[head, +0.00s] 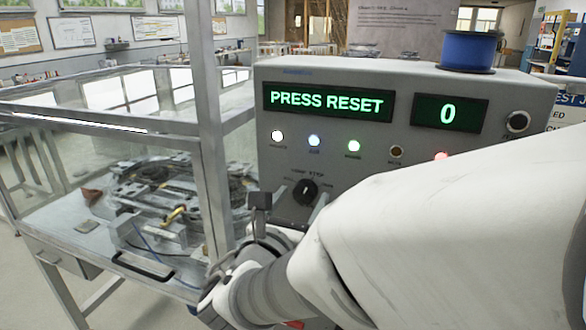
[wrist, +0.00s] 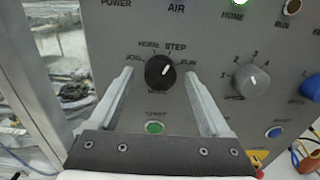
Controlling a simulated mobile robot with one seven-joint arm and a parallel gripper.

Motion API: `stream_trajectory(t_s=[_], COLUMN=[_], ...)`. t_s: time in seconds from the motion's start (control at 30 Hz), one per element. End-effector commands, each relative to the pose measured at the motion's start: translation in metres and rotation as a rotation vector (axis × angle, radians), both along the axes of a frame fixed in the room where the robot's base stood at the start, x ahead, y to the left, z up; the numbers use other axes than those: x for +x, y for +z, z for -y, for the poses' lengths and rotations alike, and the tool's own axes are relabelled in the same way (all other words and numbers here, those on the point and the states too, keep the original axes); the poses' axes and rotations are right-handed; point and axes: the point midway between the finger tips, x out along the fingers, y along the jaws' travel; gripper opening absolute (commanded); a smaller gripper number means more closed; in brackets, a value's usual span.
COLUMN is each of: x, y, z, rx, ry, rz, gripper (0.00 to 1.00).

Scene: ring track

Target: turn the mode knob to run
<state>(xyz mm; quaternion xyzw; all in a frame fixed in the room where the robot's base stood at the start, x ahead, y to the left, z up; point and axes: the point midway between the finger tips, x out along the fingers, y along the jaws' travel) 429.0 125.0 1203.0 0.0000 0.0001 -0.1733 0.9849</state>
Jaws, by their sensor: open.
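The black mode knob (wrist: 160,72) is on the grey panel in the wrist view, with JOG, HOME, STEP and RUN printed around its upper side. A pale mark on it points up and to the right; which label it is set to is hard to tell. The knob (head: 305,191) also shows in the head view. My gripper (wrist: 160,76) is open, one finger to each side of the knob, with gaps between. Whether the fingertips reach the knob's depth is unclear. A label below the knob is partly unreadable.
The display (head: 327,102) reads PRESS RESET and the counter (head: 449,112) reads 0. A green button (wrist: 154,128) is below. A clear-walled enclosure frame (head: 207,120) stands left.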

Motion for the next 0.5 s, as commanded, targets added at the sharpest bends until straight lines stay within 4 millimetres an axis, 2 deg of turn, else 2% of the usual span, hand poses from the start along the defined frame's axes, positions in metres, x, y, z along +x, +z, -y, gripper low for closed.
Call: stream_trajectory(t_s=[0.27, 0.5], x=[0.0001, 0.0001], y=[0.0, 0.0001], z=[0.0001, 0.0001], rx=[0.0, 0.0], ry=[0.0, 0.0], rz=[0.0, 0.0], gripper=[0.79, 0.36])
